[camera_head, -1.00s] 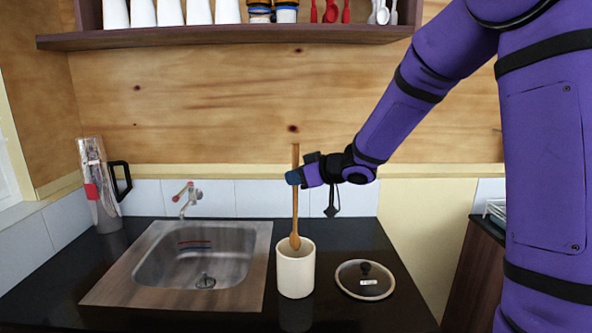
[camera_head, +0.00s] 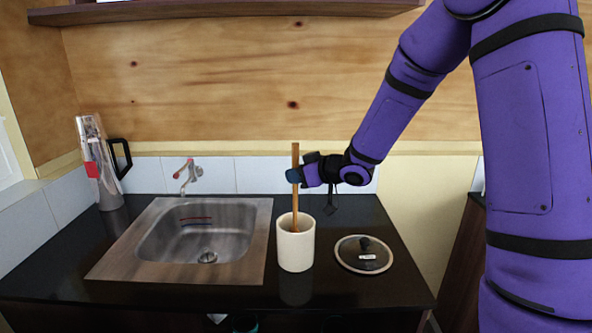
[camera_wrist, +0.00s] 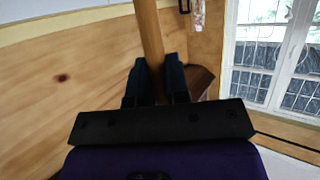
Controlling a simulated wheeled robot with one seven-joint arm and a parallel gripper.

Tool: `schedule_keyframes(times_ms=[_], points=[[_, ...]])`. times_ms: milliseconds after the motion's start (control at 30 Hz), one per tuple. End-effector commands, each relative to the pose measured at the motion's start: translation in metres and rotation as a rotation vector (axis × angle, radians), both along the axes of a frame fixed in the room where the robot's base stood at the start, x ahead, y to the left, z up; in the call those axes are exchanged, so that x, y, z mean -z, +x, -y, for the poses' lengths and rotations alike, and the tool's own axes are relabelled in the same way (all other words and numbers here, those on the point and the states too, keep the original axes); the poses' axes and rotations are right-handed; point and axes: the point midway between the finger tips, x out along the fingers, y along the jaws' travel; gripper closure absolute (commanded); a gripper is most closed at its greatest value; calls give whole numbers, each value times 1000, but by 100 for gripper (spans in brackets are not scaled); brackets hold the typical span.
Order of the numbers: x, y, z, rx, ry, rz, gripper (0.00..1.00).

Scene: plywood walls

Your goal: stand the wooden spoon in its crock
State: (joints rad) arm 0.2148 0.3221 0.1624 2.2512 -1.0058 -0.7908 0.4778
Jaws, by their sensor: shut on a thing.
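The wooden spoon (camera_head: 295,185) is upright, and its lower end is inside the mouth of the cream crock (camera_head: 296,250). The crock stands on the dark counter, right of the sink. My gripper (camera_head: 294,175) is shut on the spoon's handle, above the crock. In the wrist view, the handle (camera_wrist: 150,40) passes between the two dark fingers of my gripper (camera_wrist: 156,82). The spoon's head is hidden inside the crock, so I cannot tell whether it touches the bottom.
A round lid (camera_head: 363,254) with a black knob lies on the counter right of the crock. The sink (camera_head: 200,232) with its tap (camera_head: 187,172) is on the left. A shelf (camera_head: 220,11) hangs above.

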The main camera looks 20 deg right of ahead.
Motion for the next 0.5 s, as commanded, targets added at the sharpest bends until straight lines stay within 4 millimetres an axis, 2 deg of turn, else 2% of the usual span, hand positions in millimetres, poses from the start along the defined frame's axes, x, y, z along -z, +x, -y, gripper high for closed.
schedule_keyframes(times_ms=[400, 433, 500], points=[[3, 0, 0, 1, -1, 1, 100], [3, 0, 0, 1, -1, 1, 82], [3, 0, 0, 1, -1, 1, 66]])
